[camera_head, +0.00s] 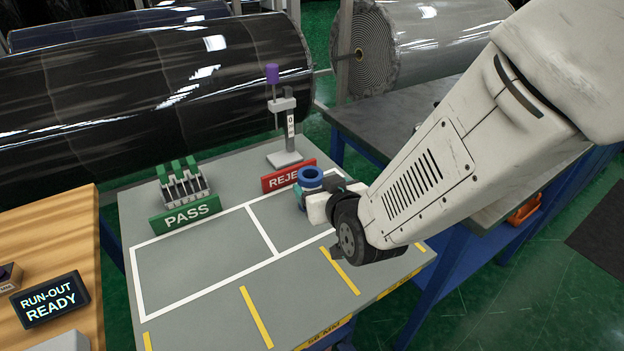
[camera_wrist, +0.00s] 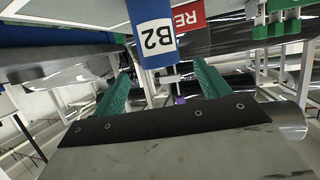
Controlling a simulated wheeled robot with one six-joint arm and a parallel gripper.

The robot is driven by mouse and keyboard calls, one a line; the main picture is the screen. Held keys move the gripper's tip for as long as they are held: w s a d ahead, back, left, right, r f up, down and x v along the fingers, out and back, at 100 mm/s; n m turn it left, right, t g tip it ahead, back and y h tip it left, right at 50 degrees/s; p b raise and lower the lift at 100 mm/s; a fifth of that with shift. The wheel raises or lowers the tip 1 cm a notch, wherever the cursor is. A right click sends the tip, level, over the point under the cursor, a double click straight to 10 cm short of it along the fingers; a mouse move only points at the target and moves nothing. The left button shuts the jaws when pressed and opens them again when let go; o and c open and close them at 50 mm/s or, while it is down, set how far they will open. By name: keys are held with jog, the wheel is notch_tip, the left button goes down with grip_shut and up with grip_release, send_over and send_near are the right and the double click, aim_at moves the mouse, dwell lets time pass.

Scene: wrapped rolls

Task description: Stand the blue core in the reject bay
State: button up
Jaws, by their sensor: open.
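The blue core (camera_head: 308,187) stands upright at the back of the right-hand bay, just in front of the red REJECT sign (camera_head: 288,177). In the wrist view, which is upside down, the core (camera_wrist: 136,30) bears a white B2 label and stands upright near the green fingertips. My gripper (camera_head: 324,204) is close beside the core on its right. In the wrist view my gripper (camera_wrist: 161,70) shows its two fingers wide apart, with nothing pinched between them. My wrist hides part of the reject bay (camera_head: 272,210) and the core's lower right side.
The green PASS sign (camera_head: 186,214) and a green-topped rack (camera_head: 183,182) stand behind the left bay. A grey stand with a purple top (camera_head: 285,130) is behind the REJECT sign. The left bay (camera_head: 190,265) is empty. Large wrapped rolls (camera_head: 160,85) lie behind.

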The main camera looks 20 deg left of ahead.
jog(key=v, duration=0.5)
jog(key=shift+s+d+r, duration=0.1)
jog(key=shift+s+d, duration=0.1)
jog(key=shift+s, duration=0.05)
jog(key=d+r+m+g+h, duration=0.2)
jog(key=d+r+h, duration=0.1)
jog(key=d, duration=0.7)
jog(key=d+r+m+g+h, duration=0.2)
jog(key=d+r, duration=0.1)
jog(key=d, duration=0.8)
jog(key=s+d+r+m+g+h, duration=0.1)
jog(key=s+d+r+g, duration=0.1)
jog(key=s+d, duration=0.6)
jog(key=s+d+r+m+g+h, duration=0.2)
jog(key=s+d+g, duration=0.1)
jog(key=s+d, duration=0.5)
jog(key=shift+s+d+r+m+g+h, duration=0.3)
jog(key=shift+s+d+r+g, duration=0.1)
jog(key=shift+s, duration=0.3)
